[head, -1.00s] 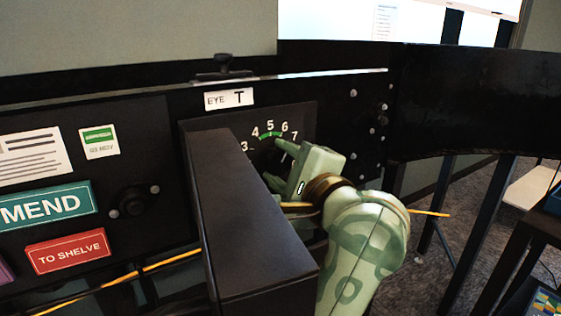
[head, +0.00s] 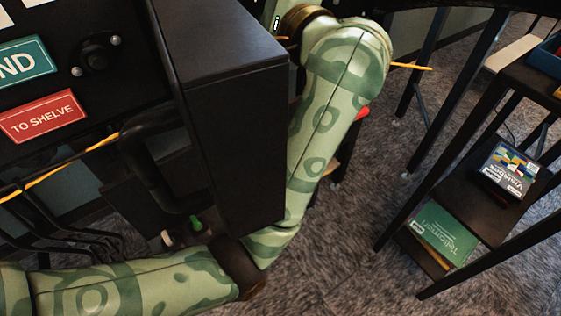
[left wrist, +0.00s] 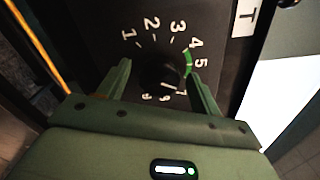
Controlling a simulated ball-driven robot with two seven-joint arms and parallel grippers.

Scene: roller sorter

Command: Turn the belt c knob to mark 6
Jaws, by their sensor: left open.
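A round black knob (left wrist: 157,76) sits on a black dial plate with white numbers, seen in the left wrist view. My left gripper (left wrist: 160,69) is open, one finger on each side of the knob; I cannot tell whether either touches it. A short white line on the knob points toward the 7–8 side. The mark 6 is hidden behind the right-hand finger. A green arc lies near 4 and 5. A white label with a T (left wrist: 245,17) is beside the dial; no belt c label shows. In the head view only my gripper's rear part shows at the top edge.
A black box (head: 225,120) juts out beside my left arm in the head view. A red TO SHELVE sign (head: 42,116) and a black knob (head: 97,54) are on the panel at left. A dark shelf rack with books (head: 446,238) stands at right, over carpet.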

